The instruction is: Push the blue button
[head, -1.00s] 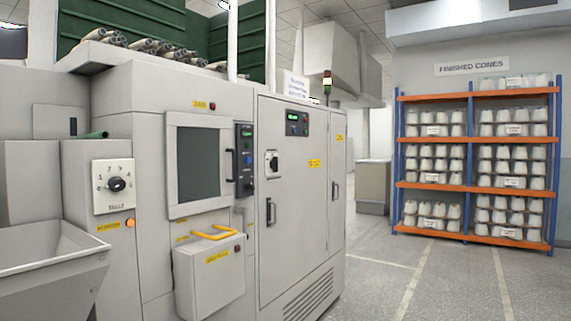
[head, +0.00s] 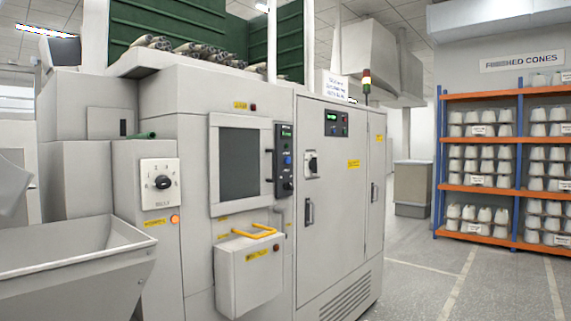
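The blue button (head: 287,160) is a small round button on a narrow black control panel (head: 285,178). The panel is mounted upright on the front of a grey machine, just right of its dark window (head: 238,164). A small green display shows above the button, and dark knobs or buttons sit below it. Nothing covers the button. My gripper is not in the head view, so its distance from the panel and its state do not show.
A grey hopper (head: 60,262) juts out at lower left. A box with a yellow handle (head: 250,275) sticks out below the window. A rotary dial (head: 161,183) is on the left panel. Open floor (head: 420,290) lies at right, before the orange shelving (head: 485,189).

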